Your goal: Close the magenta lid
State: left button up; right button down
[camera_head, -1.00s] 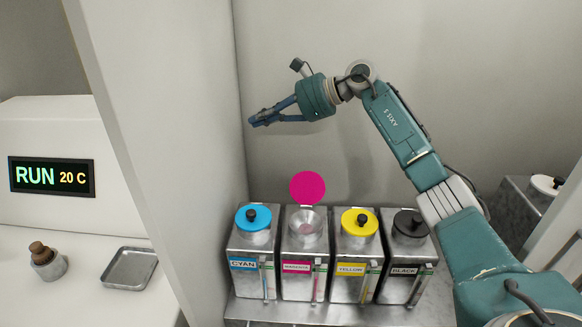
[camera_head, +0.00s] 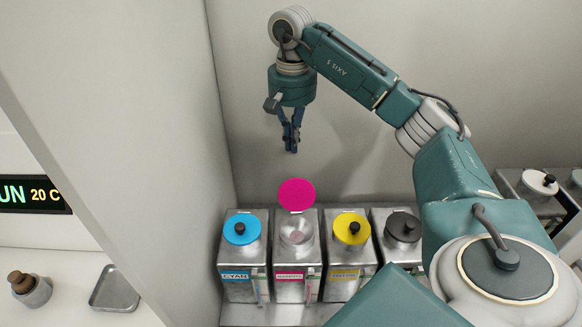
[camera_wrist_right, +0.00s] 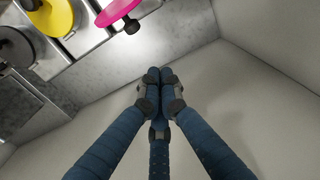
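The magenta lid (camera_head: 297,195) stands open, tilted up behind the round opening of the magenta tank (camera_head: 298,258). The lid also shows at the top of the right wrist view (camera_wrist_right: 117,11), with its dark knob on the far side. My right gripper (camera_head: 291,148) points down, above and behind the lid, apart from it. Its fingers are together with nothing between them, as the right wrist view (camera_wrist_right: 160,76) shows. My left gripper is not in view.
The cyan tank (camera_head: 240,262) stands to the left, the yellow (camera_head: 348,262) and black (camera_head: 392,218) tanks to the right, all with lids on. A wall rises behind and another at left.

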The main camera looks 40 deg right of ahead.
aim_at(297, 192)
notch_tip(297, 192, down, 6)
jog(key=s+a+p, duration=0.2)
jog(key=s+p, duration=0.1)
jog(key=p, duration=0.1)
jog(key=shift+r, duration=0.2)
jog(key=shift+w, duration=0.15)
